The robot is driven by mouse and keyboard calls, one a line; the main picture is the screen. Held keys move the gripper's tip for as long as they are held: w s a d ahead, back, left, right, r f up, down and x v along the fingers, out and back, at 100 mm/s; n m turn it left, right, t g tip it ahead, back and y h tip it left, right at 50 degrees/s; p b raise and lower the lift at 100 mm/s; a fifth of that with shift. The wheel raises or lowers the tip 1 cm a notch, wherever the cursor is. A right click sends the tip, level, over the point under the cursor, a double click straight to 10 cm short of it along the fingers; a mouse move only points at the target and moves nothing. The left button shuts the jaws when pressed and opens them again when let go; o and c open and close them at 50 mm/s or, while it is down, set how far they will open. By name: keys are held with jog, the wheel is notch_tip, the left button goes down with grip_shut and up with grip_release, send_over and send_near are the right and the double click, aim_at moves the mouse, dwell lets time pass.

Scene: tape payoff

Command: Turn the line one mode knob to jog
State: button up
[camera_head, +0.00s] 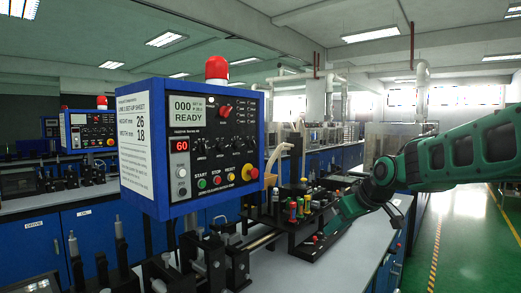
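The line one control box (190,150) is a blue-framed box with a dark front panel, at the centre left. A row of several small black knobs (222,144) runs across its middle. Their labels are too small to read, so I cannot tell which is the mode knob or where it points. The panel's display (187,108) reads READY. My gripper (318,237) is at the end of the green arm, low and to the right of the box, apart from it. It is over a dark fixture, too small and dark to show its finger opening.
A red beacon (216,69) tops the box. Start, stop and reset buttons and a red mushroom button (250,172) sit below the knobs. A dark rack with several coloured items (292,208) and machine rollers stand between box and arm. The green floor (475,235) at right is open.

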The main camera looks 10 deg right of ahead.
jog(key=w+a+r+n+t+y, duration=0.2)
jog(key=w+a+r+n, duration=0.1)
jog(key=w+r, duration=0.4)
jog(key=w+a+r+n+t+y, duration=0.3)
jog(key=w+r, duration=0.2)
jog(key=w, duration=0.4)
jog(key=n+t+y, duration=0.1)
jog(key=n+y, duration=0.3)
send_near(255, 145)
jog(key=x, duration=0.8)
jog(key=shift+w, duration=0.3)
jog(key=c, duration=0.7)
jog(key=shift+d, duration=0.25)
grip_shut()
jog(key=shift+a+r, duration=0.1)
jog(key=shift+a, duration=0.05)
